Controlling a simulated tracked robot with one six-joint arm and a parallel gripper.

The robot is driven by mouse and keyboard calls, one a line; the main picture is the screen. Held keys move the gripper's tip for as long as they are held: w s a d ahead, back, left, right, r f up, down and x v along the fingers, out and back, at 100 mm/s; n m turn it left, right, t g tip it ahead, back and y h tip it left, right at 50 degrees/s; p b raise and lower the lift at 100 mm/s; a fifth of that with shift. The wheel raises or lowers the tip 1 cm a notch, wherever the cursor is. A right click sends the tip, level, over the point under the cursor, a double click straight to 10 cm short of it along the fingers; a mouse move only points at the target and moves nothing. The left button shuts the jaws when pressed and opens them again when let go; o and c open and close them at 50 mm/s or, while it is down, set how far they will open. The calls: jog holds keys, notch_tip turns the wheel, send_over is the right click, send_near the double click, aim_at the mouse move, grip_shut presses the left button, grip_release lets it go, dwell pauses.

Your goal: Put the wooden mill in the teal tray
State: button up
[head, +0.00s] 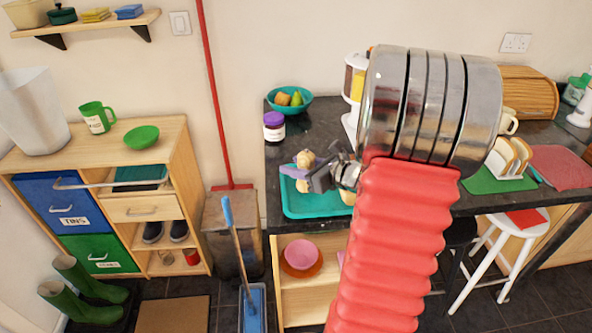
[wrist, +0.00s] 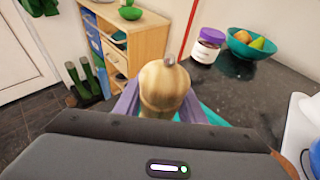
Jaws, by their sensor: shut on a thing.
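The wooden mill (wrist: 162,88) is pale wood with a rounded body and a small metal knob on top. It stands upright between the two purple fingers of my gripper (wrist: 152,108), which is shut on it. In the head view my gripper (head: 303,171) is over the teal tray (head: 300,212), with the mill's pale top (head: 306,158) showing at the fingers. The tray lies on the dark counter, partly hidden by my arm. The wrist view shows a strip of it (wrist: 212,117) behind the mill. I cannot tell whether the mill touches the tray.
A jar with a purple lid (head: 274,127) and a teal bowl of fruit (head: 289,100) stand behind the tray. A white and yellow dispenser (head: 353,88) is at the back, partly behind my arm. A toast rack (head: 508,158) on a green mat is farther right.

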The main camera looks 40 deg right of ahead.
jog(key=shift+f, duration=0.75)
jog(key=o, duration=1.1)
jog(key=shift+f, duration=0.1)
jog(key=shift+o, duration=0.2)
jog(key=v, duration=1.2)
